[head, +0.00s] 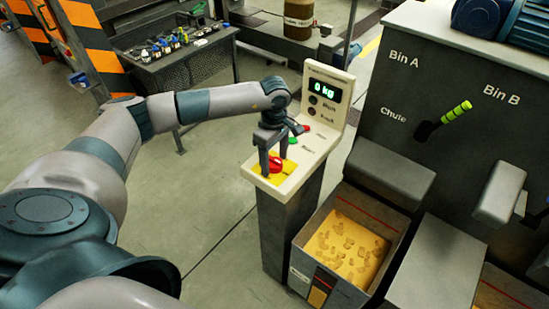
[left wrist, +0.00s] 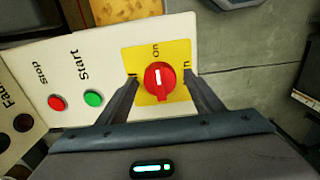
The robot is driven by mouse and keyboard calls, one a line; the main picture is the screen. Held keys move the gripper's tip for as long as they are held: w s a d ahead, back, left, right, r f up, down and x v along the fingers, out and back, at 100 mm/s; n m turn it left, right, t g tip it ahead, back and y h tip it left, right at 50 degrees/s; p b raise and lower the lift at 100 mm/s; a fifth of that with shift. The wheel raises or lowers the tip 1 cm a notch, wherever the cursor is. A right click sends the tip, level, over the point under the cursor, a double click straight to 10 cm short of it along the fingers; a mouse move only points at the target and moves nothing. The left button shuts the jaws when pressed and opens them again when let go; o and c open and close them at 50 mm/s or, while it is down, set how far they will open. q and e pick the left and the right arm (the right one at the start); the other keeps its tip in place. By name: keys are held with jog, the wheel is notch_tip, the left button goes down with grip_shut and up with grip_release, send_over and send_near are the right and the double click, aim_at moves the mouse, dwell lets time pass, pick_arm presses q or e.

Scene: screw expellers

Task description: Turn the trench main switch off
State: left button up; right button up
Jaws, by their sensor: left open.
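The main switch is a red rotary knob (head: 276,165) on a yellow plate (head: 259,170) at the near end of a cream control panel. In the left wrist view the knob (left wrist: 160,83) has a white mark that points toward the word "on" on the yellow plate (left wrist: 145,53). Another label beside it is partly hidden by a finger. My left gripper (head: 276,155) is open above the plate. In the left wrist view its fingers (left wrist: 162,79) stand on either side of the knob, with visible gaps. My right gripper is not in view.
A green start button (left wrist: 93,98) and a red stop button (left wrist: 57,103) sit on the same panel. A display (head: 324,89) reads "0 kg". A bin of yellowish pieces (head: 309,278) stands right of the pedestal, near a grey machine (head: 430,80). Open floor lies left.

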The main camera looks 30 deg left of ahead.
pick_arm(q)
jog(key=c, duration=1.1)
jog(key=shift+o, duration=0.2)
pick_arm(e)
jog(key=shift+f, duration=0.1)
